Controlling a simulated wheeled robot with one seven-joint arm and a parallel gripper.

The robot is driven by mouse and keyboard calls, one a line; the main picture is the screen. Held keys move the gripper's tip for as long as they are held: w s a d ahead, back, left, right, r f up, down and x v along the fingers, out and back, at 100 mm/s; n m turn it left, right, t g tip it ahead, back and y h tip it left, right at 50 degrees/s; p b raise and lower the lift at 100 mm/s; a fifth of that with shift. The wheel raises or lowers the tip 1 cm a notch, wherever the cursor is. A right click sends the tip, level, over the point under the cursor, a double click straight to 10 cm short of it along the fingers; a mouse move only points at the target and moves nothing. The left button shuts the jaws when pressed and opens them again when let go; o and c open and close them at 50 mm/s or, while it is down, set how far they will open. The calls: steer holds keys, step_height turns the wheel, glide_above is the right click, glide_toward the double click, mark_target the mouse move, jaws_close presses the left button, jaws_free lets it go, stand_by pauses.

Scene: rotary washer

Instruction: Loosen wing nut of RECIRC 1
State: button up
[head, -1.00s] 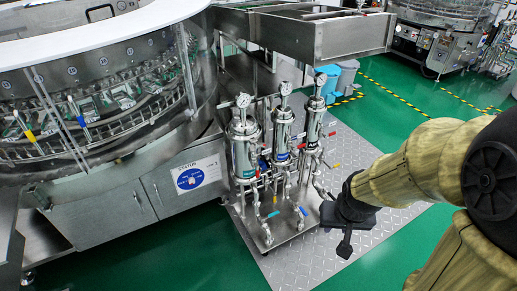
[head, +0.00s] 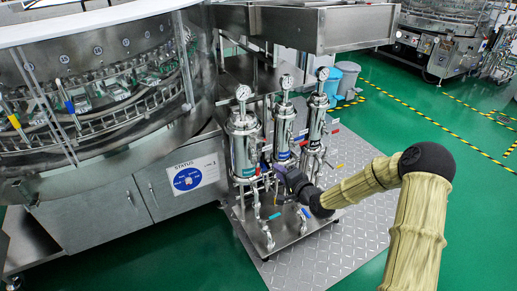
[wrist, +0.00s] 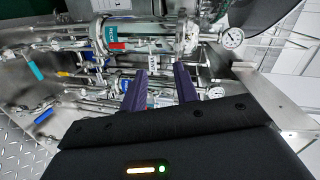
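Three upright steel filter housings stand on a skid in the head view. The left housing (head: 243,148) bears a teal label, the middle housing (head: 284,130) a blue one. The right housing (head: 316,120) is farther back. Which one is RECIRC 1 is too small to read for certain. In the wrist view a teal-labelled housing (wrist: 150,38) lies sideways across the top. My gripper (wrist: 158,72) is open and empty, its two purple fingers apart and pointing toward the housings. In the head view my gripper (head: 281,170) is low in front of the middle housing. I cannot make out a wing nut clearly.
Pressure gauges (head: 243,92) top the housings; one gauge (wrist: 232,38) shows at right in the wrist view. Pipes and coloured valve handles, such as a cyan one (wrist: 35,70), crowd the skid. The rotary washer (head: 100,170) is at left. Green floor (head: 440,130) is clear at right.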

mark_target(260, 144)
steer(key=w+m+t, duration=0.2)
steer(key=shift+d+r+m+t+y, duration=0.1)
steer(key=shift+d+m+t+y, duration=0.2)
steer(key=shift+d+m, duration=0.1)
steer(key=shift+a, duration=0.1)
steer(key=b+x, duration=0.3)
steer(key=x, duration=1.4)
steer(key=shift+w+a, duration=0.15)
steer(key=shift+w, duration=0.05)
steer(key=shift+c, duration=0.2)
jaws_close()
